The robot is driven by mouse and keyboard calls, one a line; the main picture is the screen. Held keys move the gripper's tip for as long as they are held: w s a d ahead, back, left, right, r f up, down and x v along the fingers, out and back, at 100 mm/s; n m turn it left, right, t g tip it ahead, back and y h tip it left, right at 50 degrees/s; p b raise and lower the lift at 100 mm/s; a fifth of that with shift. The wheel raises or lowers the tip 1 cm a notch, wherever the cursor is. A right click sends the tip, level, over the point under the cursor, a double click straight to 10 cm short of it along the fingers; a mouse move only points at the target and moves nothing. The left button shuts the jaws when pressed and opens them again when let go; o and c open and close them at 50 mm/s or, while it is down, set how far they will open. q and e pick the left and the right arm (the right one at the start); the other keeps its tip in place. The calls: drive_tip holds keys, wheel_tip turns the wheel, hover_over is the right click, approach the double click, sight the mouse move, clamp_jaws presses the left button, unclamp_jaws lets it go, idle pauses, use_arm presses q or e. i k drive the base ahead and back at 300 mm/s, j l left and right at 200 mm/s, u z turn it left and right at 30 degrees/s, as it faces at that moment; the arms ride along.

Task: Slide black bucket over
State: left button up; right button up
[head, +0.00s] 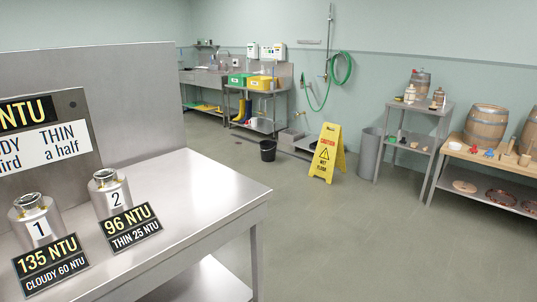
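A small black bucket (268,150) stands upright on the floor in the middle distance. It is in front of the steel sink bench and to the left of the yellow wet-floor sign. Its handle is too small to make out. Neither of my grippers shows in the head view, and nothing touches the bucket.
A steel table (190,200) with two numbered steel cans, the first (38,225) and the second (112,195), fills the near left. A yellow wet-floor sign (327,153) and grey bin (369,154) stand right of the bucket. Open floor (370,235) lies at centre and right.

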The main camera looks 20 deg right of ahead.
sight(267, 148)
drive_tip(key=i+l+z, duration=0.3)
drive_tip(key=z, duration=0.15)
drive_tip(key=i+l+z, duration=0.25)
drive_tip(key=z, duration=0.2)
drive_tip(key=i+z, duration=0.85)
drive_tip(key=i+l, duration=0.1)
drive_tip(key=i, duration=0.45)
drive_tip(key=i+l, duration=0.15)
drive_tip(key=i, duration=0.35)
drive_tip(key=i+l, duration=0.1)
drive_tip(key=i, duration=0.45)
drive_tip(key=i+j+u, duration=0.2)
drive_tip(key=u, duration=0.2)
drive_tip(key=i+j+u, duration=0.1)
drive_tip(key=i+u, duration=0.9)
drive_tip(key=u, duration=0.2)
drive_tip(key=i+l+u, duration=0.2)
drive_tip(key=u, duration=0.2)
drive_tip(key=i+l+u, duration=0.1)
drive_tip(key=i+u, duration=0.25)
drive_tip(key=i, duration=2.4)
drive_tip(key=i+j+z, duration=0.1)
drive_tip(key=i, duration=0.6)
drive_tip(key=i+j+z, duration=0.1)
drive_tip(key=i, duration=0.6)
